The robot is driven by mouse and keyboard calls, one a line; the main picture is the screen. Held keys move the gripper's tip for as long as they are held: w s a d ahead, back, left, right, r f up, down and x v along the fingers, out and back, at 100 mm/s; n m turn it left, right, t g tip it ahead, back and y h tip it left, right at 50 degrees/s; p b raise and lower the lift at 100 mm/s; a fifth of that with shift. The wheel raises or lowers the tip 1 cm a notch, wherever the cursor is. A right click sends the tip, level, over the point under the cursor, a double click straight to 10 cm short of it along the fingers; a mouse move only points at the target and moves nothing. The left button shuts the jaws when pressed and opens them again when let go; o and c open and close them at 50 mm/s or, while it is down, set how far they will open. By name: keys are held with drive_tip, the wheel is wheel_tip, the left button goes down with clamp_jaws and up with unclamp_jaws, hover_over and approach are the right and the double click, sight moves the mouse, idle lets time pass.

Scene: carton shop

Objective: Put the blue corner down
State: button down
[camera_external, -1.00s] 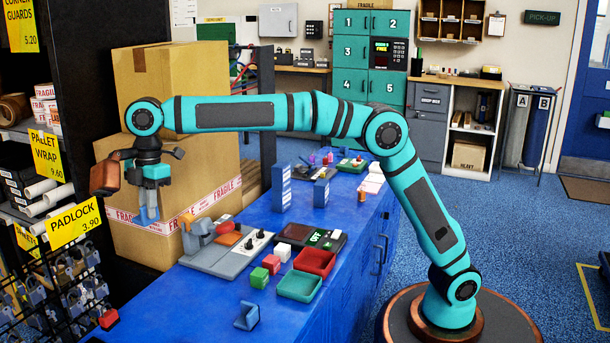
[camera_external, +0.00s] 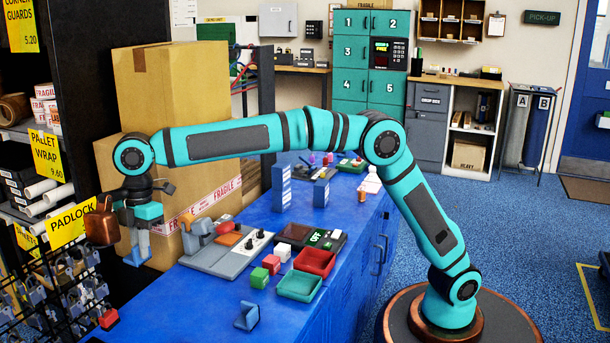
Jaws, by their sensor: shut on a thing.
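My gripper (camera_external: 137,243) points down at the left, in front of the large cardboard boxes. It is shut on a small blue corner (camera_external: 138,258), held at the fingertips, partly covered by the fingers. The held corner shows in front of the lower box, near the left edge of the blue counter; I cannot tell its exact height. A second blue corner (camera_external: 247,316) stands on the blue counter (camera_external: 205,309) near the front, apart from my gripper.
A grey fixture (camera_external: 225,256) with knobs is on the counter. Right of it are green (camera_external: 259,278), red and white cubes, a green tray (camera_external: 299,286) and a red tray (camera_external: 315,262). Stacked boxes (camera_external: 180,85) rise behind my gripper. A padlock rack (camera_external: 75,285) is at left.

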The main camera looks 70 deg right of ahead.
sight(150, 253)
wheel_tip(150, 253, down, 18)
drive_tip(key=shift+r, duration=0.1)
idle(0.7)
drive_tip(key=c, duration=1.5)
unclamp_jaws()
drive_tip(key=shift+f, duration=0.2)
drive_tip(key=shift+r, duration=0.15)
drive_tip(key=r, duration=0.4)
drive_tip(key=d+r, duration=0.1)
drive_tip(key=r, duration=0.7)
drive_tip(key=shift+d, duration=0.4)
